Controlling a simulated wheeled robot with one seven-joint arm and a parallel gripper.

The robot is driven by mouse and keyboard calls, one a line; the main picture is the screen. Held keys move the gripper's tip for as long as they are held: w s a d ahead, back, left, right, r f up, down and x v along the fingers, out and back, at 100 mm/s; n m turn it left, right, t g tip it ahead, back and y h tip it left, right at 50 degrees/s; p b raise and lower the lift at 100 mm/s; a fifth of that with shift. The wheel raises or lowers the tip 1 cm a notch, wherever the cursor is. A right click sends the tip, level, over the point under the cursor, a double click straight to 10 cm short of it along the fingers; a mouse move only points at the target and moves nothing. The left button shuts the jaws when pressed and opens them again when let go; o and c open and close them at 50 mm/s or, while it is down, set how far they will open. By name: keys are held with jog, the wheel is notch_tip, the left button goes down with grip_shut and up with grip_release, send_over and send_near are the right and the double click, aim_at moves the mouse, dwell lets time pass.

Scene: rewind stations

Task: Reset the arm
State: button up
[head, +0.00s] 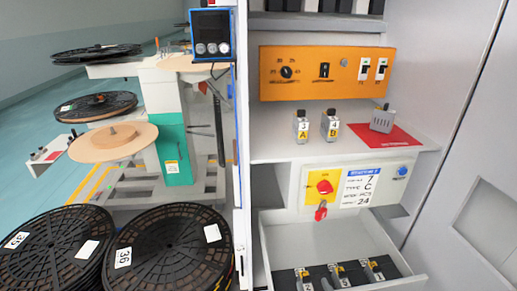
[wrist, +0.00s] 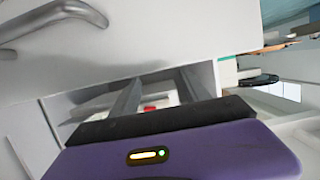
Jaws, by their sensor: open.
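My gripper (wrist: 158,82) shows in the wrist view, with its purple body (wrist: 175,155) at the bottom of the picture. Its two grey fingers are spread apart and nothing is seen between them up close. A small red thing (wrist: 149,109) shows farther off in the gap, too blurred to name. A pale panel with a metal bar handle (wrist: 62,14) fills the upper left of the wrist view. Neither my arm nor my gripper shows in the head view.
In the head view, a grey cabinet holds an orange switch panel (head: 328,74), a red mat (head: 395,138), a red rotary switch (head: 324,187) and an open drawer (head: 310,238) containing several tagged blocks.

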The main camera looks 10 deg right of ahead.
jog(key=s+r+t, duration=0.2)
jog(key=s+r, duration=0.2)
jog(key=r, duration=0.3)
jog(key=s+r+p, duration=0.1)
jog(key=s+r, duration=0.2)
jog(key=s, duration=0.7)
jog(key=s+r+g+p, duration=0.1)
jog(key=s+r, duration=0.3)
jog(key=s, duration=0.7)
jog(key=s+r+g, duration=0.1)
jog(key=s+r, duration=0.3)
jog(key=s, duration=0.7)
jog(key=shift+s+p, duration=0.15)
jog(key=shift+p, duration=0.25)
